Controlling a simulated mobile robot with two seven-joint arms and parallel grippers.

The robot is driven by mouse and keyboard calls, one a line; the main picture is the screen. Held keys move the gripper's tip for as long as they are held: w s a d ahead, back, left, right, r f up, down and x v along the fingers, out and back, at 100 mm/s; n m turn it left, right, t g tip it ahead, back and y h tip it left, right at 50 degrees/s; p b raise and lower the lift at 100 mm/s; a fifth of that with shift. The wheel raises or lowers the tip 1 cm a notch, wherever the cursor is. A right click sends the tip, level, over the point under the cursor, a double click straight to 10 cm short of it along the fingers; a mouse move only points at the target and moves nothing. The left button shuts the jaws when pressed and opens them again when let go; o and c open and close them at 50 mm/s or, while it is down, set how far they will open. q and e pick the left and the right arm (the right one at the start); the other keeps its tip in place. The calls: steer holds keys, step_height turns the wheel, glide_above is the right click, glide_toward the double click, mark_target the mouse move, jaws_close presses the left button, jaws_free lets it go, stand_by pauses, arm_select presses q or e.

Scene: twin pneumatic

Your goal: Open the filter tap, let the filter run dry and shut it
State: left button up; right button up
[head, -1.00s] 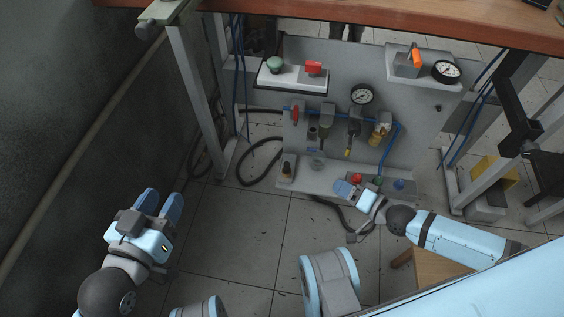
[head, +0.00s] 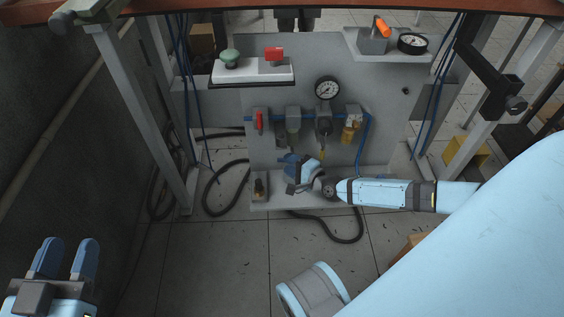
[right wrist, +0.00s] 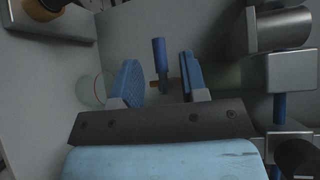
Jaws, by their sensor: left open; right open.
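The filter (head: 293,120) hangs on the blue air line of the grey panel, between the red lever valve and the gauge unit. Its bowl (right wrist: 218,76) shows in the right wrist view, with a blue tap lever (right wrist: 160,55) on a short brass stem at its end. My right gripper (right wrist: 159,66) is open, with the tap lever between its fingers; I cannot tell whether either finger touches it. In the head view this gripper (head: 287,161) is below the filter and hides the tap. A clear cup (right wrist: 92,90) is partly behind one finger. My left gripper (head: 66,258) is open and empty, far from the panel.
A red lever valve (head: 259,122), a pressure gauge (head: 327,89) and a yellow-bowled unit (head: 351,128) flank the filter. A shelf (head: 253,76) with a green knob and red switch juts out above. A dark bottle (head: 259,187) stands on the base ledge. Black hoses lie on the floor.

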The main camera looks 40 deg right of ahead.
steer(key=x, duration=0.2)
steer(key=shift+w+f+b, duration=0.1)
steer(key=shift+w+b, duration=0.2)
steer(key=shift+b, duration=0.05)
steer(key=shift+w+a, duration=0.2)
steer(key=shift+w, duration=0.25)
arm_select(q)
steer(key=shift+w+a+r+m, duration=0.15)
steer(key=shift+w+a+m, duration=0.1)
steer(key=shift+m, duration=0.25)
